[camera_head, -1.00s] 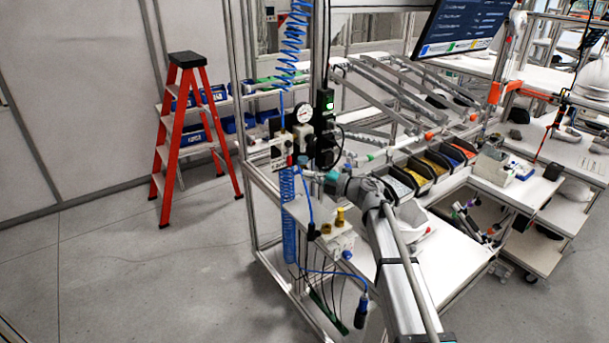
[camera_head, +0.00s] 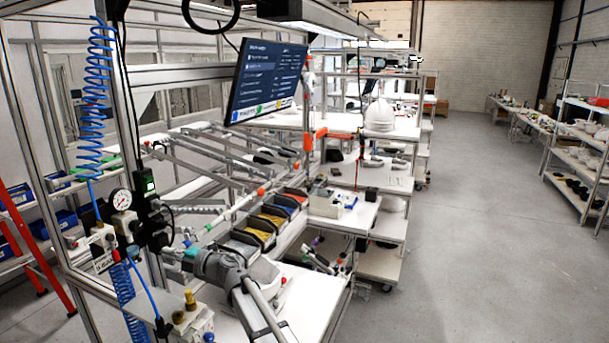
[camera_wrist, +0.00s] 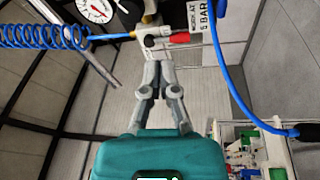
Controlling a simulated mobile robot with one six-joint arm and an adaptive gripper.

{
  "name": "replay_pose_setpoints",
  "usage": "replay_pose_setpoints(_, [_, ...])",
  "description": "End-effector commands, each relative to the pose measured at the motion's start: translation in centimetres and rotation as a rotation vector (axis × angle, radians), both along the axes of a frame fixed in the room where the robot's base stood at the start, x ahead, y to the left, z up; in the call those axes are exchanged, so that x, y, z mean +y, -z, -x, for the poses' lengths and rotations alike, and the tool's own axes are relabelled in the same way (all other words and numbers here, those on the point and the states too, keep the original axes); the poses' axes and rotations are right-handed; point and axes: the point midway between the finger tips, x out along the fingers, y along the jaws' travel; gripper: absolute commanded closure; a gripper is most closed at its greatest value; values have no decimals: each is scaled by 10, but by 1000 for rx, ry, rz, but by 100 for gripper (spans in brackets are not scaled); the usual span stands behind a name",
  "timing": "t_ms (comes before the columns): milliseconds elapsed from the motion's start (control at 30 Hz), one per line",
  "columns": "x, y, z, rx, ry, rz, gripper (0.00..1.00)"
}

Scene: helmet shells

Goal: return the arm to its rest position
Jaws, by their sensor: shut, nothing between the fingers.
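My gripper (camera_wrist: 157,78) shows in the wrist view with its grey fingers together and nothing between them. Its teal body fills the bottom of that view. In the head view my arm reaches over the white workbench (camera_head: 232,318) at the lower middle, and the fingertips are not clear there. In the wrist view a pressure gauge (camera_wrist: 95,8), a small fitting with a red part (camera_wrist: 184,39) and blue air hoses (camera_wrist: 40,37) lie beyond the fingers. I cannot tell how close the fingers are to them.
The metal frame post with the gauge (camera_head: 121,199) and coiled blue hose (camera_head: 97,75) stands left of my arm. Parts bins (camera_head: 259,233) and sloped rails lie behind it. A monitor (camera_head: 266,79) hangs above. The grey floor (camera_head: 455,220) on the right is clear.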

Motion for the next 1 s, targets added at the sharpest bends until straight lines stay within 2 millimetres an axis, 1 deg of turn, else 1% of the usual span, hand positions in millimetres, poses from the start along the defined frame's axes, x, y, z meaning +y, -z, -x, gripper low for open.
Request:
replay_pose_setpoints(33, [-18, 4, -10, 25, 73, -22, 100])
replay_pose_setpoints(167, [-64, 8, -43, 106, 267, -82, 100])
replay_pose_setpoints(200, [-80, 10, -53, 133, 328, -99, 100])
replay_pose_setpoints(267, [-103, 15, -65, 175, 416, -124, 100])
replay_pose_setpoints(300, [-119, 18, -73, 204, 475, -140, 100])
replay_pose_setpoints(367, [-145, 25, -84, 250, 561, -163, 100])
replay_pose_setpoints(500, [-206, 45, -103, 367, 759, -210, 100])
replay_pose_setpoints(633, [-263, 69, -112, 486, 934, -246, 100])
replay_pose_setpoints(700, [-294, 84, -113, 555, 1026, -261, 100])
replay_pose_setpoints(767, [-319, 98, -111, 617, 1101, -274, 100])
replay_pose_setpoints(800, [-336, 107, -109, 660, 1152, -281, 100])
replay_pose_setpoints(867, [-360, 122, -105, 725, 1223, -290, 100])
replay_pose_setpoints(900, [-375, 133, -101, 771, 1271, -295, 100])
replay_pose_setpoints(967, [-397, 149, -93, 840, 1338, -300, 100])
replay_pose_setpoints(1000, [-412, 160, -87, 888, 1383, -302, 100])
